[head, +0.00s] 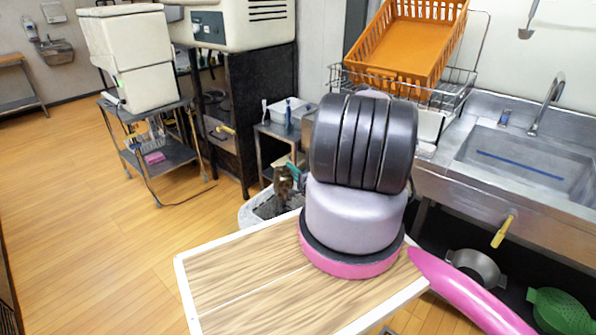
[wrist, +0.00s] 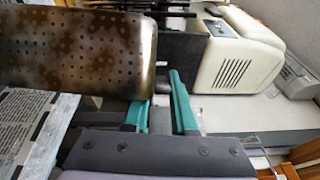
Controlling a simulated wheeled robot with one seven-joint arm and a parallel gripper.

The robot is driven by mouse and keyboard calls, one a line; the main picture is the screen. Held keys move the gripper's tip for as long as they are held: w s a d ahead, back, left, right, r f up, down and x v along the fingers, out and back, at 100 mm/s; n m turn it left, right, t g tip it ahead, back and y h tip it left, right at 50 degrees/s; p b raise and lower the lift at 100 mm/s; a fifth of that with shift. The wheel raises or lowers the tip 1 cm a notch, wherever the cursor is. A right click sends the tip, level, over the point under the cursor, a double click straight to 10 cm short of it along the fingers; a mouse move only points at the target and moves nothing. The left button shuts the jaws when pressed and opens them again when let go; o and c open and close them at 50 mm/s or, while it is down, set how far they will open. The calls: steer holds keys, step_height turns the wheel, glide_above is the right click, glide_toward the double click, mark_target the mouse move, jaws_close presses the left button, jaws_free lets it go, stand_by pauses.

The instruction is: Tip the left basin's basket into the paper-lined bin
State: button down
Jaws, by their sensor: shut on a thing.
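The basket (wrist: 75,50), a brown-stained perforated metal box, fills the upper left of the wrist view, with its holed face turned toward the camera. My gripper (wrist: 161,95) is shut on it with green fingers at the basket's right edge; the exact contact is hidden. Below and left of the basket shows newspaper lining (wrist: 28,125). In the head view, the pale bin (head: 250,214) stands on the floor behind my arm, partly hidden by it. A small brown shape (head: 284,180) over the bin appears to be the basket. I cannot see what it contains.
The steel sink (head: 525,160) is at right, with an orange crate (head: 405,45) on a wire rack beside it. A dark cabinet (head: 245,110) and a cart (head: 160,155) stand behind. Floor at left is clear.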

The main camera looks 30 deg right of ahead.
mark_target(277, 177)
steer(key=a+n, duration=0.2)
steer(key=a, duration=0.1)
steer(key=w+a+n+g, duration=0.1)
steer(key=a+n, duration=0.1)
steer(key=a, duration=0.1)
steer(key=shift+w+r+n, duration=0.15)
steer(key=shift+w+n, duration=0.05)
steer(key=shift+n, duration=0.1)
steer(key=w+a+f+n+g+h, duration=0.2)
steer(key=a+f+n+g+h, duration=0.1)
steer(key=a+f+n, duration=0.5)
steer(key=shift+a+n+h, duration=0.2)
steer(key=shift+n+h, duration=0.7)
steer(key=shift+n, duration=0.4)
